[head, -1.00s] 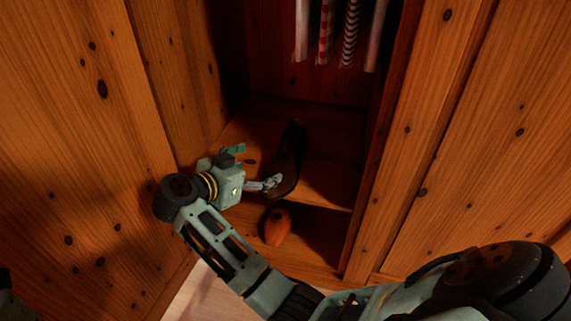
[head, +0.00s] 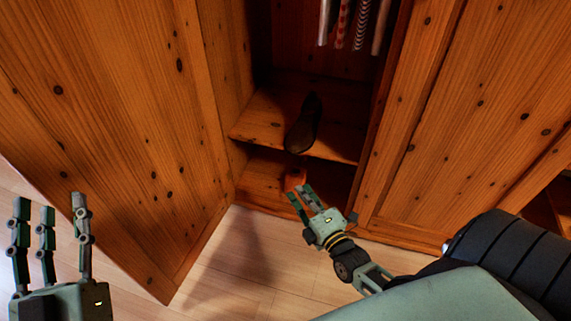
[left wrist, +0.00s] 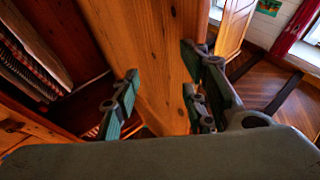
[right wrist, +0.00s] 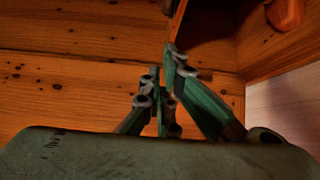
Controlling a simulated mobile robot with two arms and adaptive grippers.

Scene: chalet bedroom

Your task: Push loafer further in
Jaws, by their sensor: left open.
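A dark loafer (head: 304,124) lies lengthwise on the wardrobe shelf (head: 265,125), its near end close to the shelf's front edge. My right gripper (head: 302,192) is in front of the wardrobe, below and apart from the loafer. Its fingers are drawn together with nothing between them, and they also show close together in the right wrist view (right wrist: 163,68). My left gripper (head: 50,205) is at the lower left, open and empty, far from the loafer. In the left wrist view its spread fingers (left wrist: 160,90) appear in front of a wooden panel. The loafer shows in neither wrist view.
An orange object (head: 295,178) sits in the lower compartment, partly hidden by my right gripper; an orange thing also shows in the right wrist view (right wrist: 286,12). Clothes (head: 352,25) hang above. A wooden door (head: 110,130) stands left; the floor (head: 255,260) in front is clear.

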